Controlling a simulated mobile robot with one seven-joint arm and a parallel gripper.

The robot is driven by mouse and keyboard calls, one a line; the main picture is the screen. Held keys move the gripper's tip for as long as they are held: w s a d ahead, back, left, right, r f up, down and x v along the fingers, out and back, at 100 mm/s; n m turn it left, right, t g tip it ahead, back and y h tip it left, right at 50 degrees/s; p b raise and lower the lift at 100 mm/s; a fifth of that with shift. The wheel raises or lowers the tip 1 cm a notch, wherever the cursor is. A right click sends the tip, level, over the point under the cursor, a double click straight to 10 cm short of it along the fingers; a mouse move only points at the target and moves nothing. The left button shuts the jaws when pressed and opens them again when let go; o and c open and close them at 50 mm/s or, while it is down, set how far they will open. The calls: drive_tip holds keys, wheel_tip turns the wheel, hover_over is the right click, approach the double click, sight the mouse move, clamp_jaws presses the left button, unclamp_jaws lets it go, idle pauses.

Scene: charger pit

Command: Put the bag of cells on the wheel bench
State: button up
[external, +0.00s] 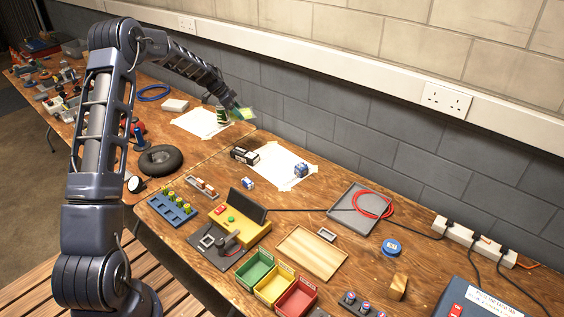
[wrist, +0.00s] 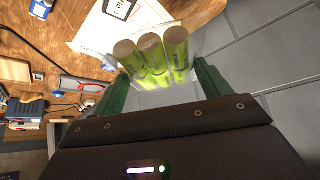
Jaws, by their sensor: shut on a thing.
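The bag of cells (wrist: 152,55) is a clear bag with several yellow-green cylinders in it. In the wrist view my gripper (wrist: 152,88) is shut on it, one green finger on each side. In the external view my gripper (external: 238,108) reaches to the back, by the wall, and the bag (external: 247,114) shows small and greenish at its tip. The bag appears to be held above the bench top. The wheel bench (external: 197,150) is the left bench, with a black tyre (external: 160,160) near its front edge.
The right bench holds a second white sheet (external: 285,178), a black box (external: 244,156) and coloured bins (external: 254,270). The grey wall (external: 300,115) stands close behind.

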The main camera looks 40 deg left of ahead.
drive_tip(key=s+a+n+t+y, duration=0.1)
drive_tip(key=s+a+n+y, duration=0.15)
drive_tip(key=a, duration=1.05)
drive_tip(key=s+a+n+y, duration=0.1)
drive_tip(key=s+a+n, duration=0.3)
drive_tip(key=a, duration=0.9)
wheel_tip(320, 180, down, 19)
drive_tip(key=shift+a+f, duration=0.15)
drive_tip(key=shift+f, duration=0.05)
drive_tip(key=shift+f, duration=0.1)
drive_tip(key=o, duration=1.2)
drive_tip(key=shift+o, duration=0.2)
drive_tip(key=v, duration=1.2)
drive_tip(key=shift+s, duration=0.1)
